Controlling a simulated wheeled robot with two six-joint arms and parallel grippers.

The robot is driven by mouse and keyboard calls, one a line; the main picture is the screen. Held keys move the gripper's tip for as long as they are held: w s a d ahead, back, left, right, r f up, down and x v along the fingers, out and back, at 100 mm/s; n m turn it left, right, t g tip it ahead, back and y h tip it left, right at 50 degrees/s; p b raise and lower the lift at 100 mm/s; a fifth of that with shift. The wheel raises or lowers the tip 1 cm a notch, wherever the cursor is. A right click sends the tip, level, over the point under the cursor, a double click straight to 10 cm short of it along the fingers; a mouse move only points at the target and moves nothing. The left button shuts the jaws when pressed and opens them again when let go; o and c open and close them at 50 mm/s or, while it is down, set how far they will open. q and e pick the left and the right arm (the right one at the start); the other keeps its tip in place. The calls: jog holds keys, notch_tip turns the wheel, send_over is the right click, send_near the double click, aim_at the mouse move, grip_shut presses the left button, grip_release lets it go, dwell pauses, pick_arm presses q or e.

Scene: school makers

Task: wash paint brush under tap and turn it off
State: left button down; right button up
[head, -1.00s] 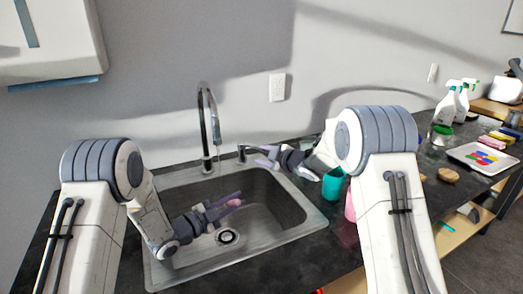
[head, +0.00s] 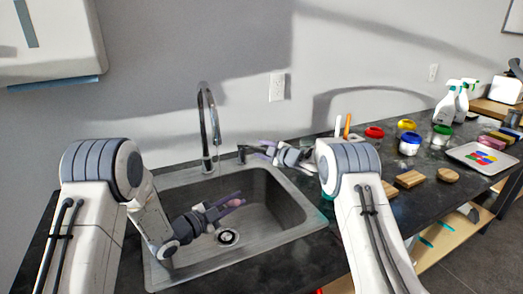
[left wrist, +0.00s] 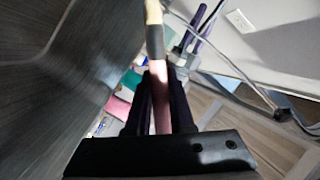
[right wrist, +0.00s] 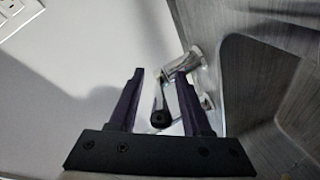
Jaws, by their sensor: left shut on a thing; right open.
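The paint brush (left wrist: 155,45) has a pale tip and a pink handle. My left gripper (left wrist: 150,88) is shut on its handle. In the head view, my left gripper (head: 238,200) is inside the sink (head: 290,222), above the drain, with the brush mostly hidden by the fingers. The chrome tap (head: 211,115) arches over the sink. Its separate lever (head: 242,152) stands at the sink's back edge. My right gripper (head: 264,150) is open beside it. In the right wrist view, the lever (right wrist: 160,105) shows between the open fingers (right wrist: 160,85). I cannot clearly tell whether water runs.
Paint pots, including a red one (head: 373,138) and a blue one (head: 409,145), stand on the dark counter to the right. Wooden blocks (head: 410,179), a white palette tray (head: 484,156) and spray bottles (head: 446,105) are also there. A wall outlet (head: 277,87) is behind.

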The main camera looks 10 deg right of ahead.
grip_shut()
dwell(1.4)
